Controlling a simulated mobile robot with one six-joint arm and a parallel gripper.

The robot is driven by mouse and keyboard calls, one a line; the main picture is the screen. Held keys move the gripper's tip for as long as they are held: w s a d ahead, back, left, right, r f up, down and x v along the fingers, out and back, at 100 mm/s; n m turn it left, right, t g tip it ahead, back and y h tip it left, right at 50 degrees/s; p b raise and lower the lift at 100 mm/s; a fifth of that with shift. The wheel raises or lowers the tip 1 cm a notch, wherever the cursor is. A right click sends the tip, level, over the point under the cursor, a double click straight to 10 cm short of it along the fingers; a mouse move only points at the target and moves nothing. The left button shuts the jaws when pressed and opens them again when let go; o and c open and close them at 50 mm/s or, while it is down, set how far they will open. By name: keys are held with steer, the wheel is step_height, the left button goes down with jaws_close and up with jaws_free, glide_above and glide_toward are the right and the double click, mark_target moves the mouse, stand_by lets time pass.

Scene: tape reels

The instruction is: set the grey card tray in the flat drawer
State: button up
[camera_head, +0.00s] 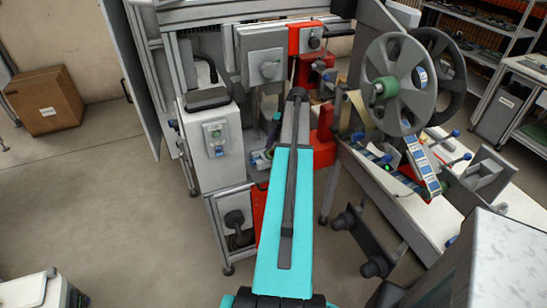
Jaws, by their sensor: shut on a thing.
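My teal arm reaches from the bottom centre up to the machine in the middle of the picture. Its upper end is dark and stands in front of the machine's frame. My gripper cannot be made out; it is hidden behind the arm or among the machine parts. I cannot make out the grey card tray, nor a flat drawer that I can tell for sure.
A grey machine cabinet (212,145) stands left of my arm. Right of it are a large grey reel (398,75) and a white bench (385,195). A cardboard box (45,100) sits on the floor at the left. The floor (120,205) at lower left is mostly clear.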

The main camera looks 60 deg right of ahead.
steer(key=shift+d, duration=0.1)
stand_by(0.3)
steer(key=shift+f+p, duration=0.9)
steer(key=shift+f, duration=0.9)
steer(key=shift+f+b, duration=0.4)
steer(key=shift+s+a+f, duration=0.15)
steer(key=shift+a+f, duration=0.05)
steer(key=shift+f, duration=0.1)
steer(key=o, duration=1.1)
steer(key=shift+f, duration=0.1)
steer(key=shift+o, duration=0.2)
steer(key=shift+r, duration=0.5)
steer(key=shift+w+b+v, duration=0.15)
steer(key=shift+b+v, duration=0.7)
steer(key=shift+v, duration=2.35)
steer(key=shift+w+b+v, duration=0.15)
steer(key=shift+b+v, duration=0.7)
steer(key=shift+v, duration=2.3)
